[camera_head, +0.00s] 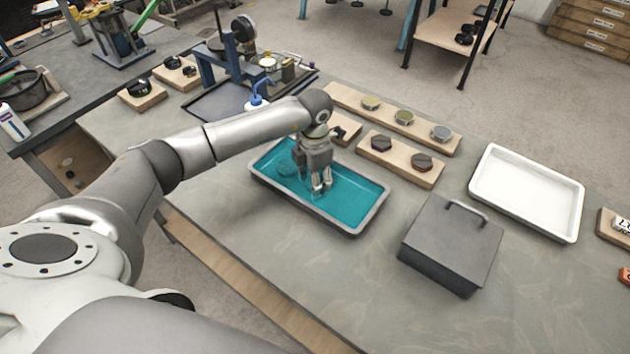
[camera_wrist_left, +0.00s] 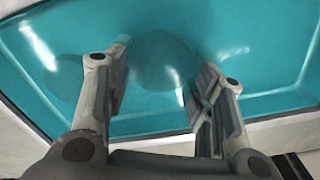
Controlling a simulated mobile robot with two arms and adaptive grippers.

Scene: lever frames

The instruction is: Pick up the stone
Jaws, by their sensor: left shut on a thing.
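My left gripper (camera_head: 321,186) reaches down into the grey tray (camera_head: 357,228) of teal liquid. In the left wrist view its two fingers (camera_wrist_left: 160,88) stand apart, shut on a rounded, teal-tinted shape (camera_wrist_left: 165,60), which I take to be the stone. Its outline is blurred by the liquid, and its colour cannot be told. In the head view the stone is barely visible at the fingertips. My right gripper is not in view.
A dark grey box with a handle (camera_head: 450,245) stands right of the tray, and an empty white tray (camera_head: 525,195) lies beyond it. Wooden blocks with round pieces (camera_head: 400,160) sit behind. The table front (camera_head: 290,265) is clear.

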